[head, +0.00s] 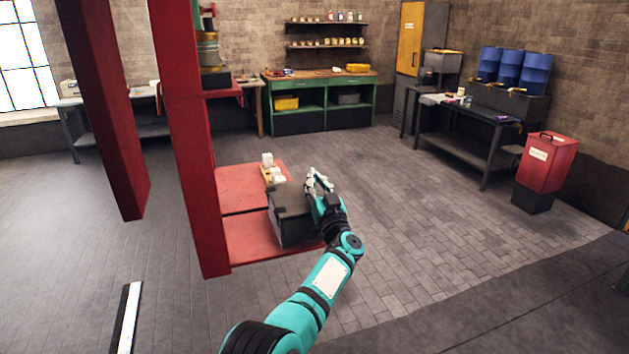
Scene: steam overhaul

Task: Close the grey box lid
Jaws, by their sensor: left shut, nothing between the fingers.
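The dark grey box (287,227) sits on a red platform (245,240). Its top looks flat and dark, but I cannot tell whether the lid is fully down. My left gripper (318,178) is at the right side of the box, with its fingers up near the far right corner of the top. The fingers are shut and empty. The gripper and wrist hide part of the box's right side. I cannot tell whether the gripper touches the box. My right gripper is not in view.
Small white items (268,160) stand on the platform behind the box. A thick red post (185,140) rises at the platform's left. A green workbench (320,100) stands at the back, and a red bin (545,162) at the right.

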